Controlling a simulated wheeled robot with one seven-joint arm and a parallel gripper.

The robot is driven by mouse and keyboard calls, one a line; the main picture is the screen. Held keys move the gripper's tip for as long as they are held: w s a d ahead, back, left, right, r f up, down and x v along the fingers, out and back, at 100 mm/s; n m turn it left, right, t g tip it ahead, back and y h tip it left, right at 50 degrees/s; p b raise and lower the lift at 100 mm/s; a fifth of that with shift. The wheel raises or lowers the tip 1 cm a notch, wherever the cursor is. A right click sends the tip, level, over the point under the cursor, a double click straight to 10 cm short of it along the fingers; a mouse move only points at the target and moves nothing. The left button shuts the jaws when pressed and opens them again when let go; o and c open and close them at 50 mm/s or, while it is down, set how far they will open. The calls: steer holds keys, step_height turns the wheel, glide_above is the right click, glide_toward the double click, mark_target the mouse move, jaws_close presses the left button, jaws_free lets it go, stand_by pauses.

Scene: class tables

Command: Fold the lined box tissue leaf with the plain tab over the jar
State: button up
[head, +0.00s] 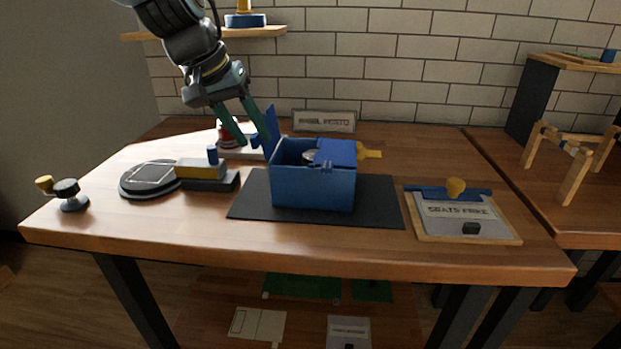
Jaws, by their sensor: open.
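A blue box (313,189) stands on a dark mat (385,201) in the middle of the table. Its left leaf (271,131) stands up, nearly upright. Its right leaf (337,152) lies over the right part of the opening, with a yellow tab (370,153) sticking out to the right. A pale round top, probably the jar (311,155), shows inside the opening; the rest is hidden by the box wall. I cannot make out lining or tissue. My gripper (253,138) is open, its green fingers pointing down beside the upright leaf's left face. I cannot tell whether they touch it.
A round dark plate (149,180), a yellow-and-grey block (204,172) and a black-and-yellow knob piece (70,196) sit to the left. A clipboard (461,217) lies right. A sign (324,121) stands behind the box. The table front is clear.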

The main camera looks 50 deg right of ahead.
steer(key=s+a+r+p, duration=0.1)
steer(key=a+r+p, duration=0.2)
steer(key=a+r, duration=0.1)
steer(key=shift+s+a+r, duration=0.2)
steer(key=shift+s+r, duration=0.2)
steer(key=shift+r, duration=0.5)
stand_by(0.4)
steer(key=shift+w, duration=0.1)
